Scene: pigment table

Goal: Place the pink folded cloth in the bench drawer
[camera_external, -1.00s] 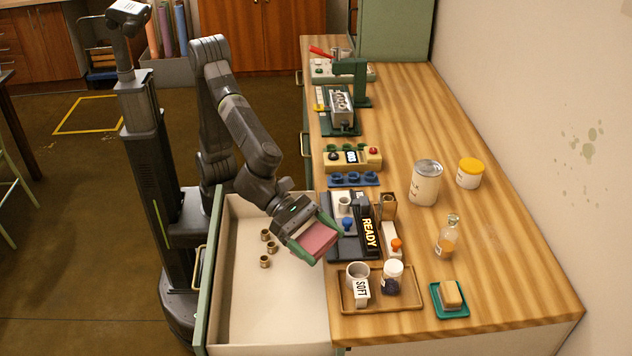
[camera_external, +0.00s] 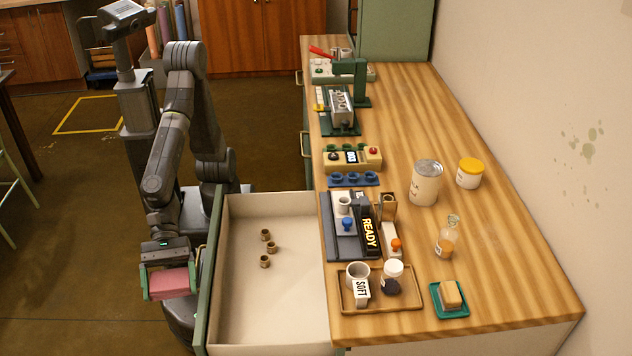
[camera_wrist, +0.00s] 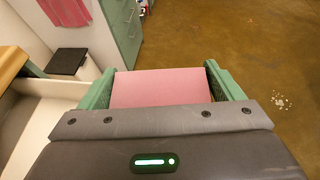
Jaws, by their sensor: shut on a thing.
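The pink folded cloth (camera_external: 174,284) is held between the green fingers of my gripper (camera_external: 170,272). In the wrist view the cloth (camera_wrist: 162,87) fills the space between both fingers (camera_wrist: 160,90). My gripper is outside the drawer, just left of its green front panel in the external view. The bench drawer (camera_external: 285,305) is pulled open, with a pale, mostly bare floor. Part of the drawer (camera_wrist: 45,108) shows at the left of the wrist view.
Several small brass-coloured fittings (camera_external: 265,261) lie in the drawer. The wooden bench top (camera_external: 500,270) carries a tray (camera_external: 385,308) with a mug and jar, a green soap dish (camera_external: 437,298) and a READY device (camera_external: 366,232). Another pink cloth (camera_wrist: 67,12) hangs in the wrist view.

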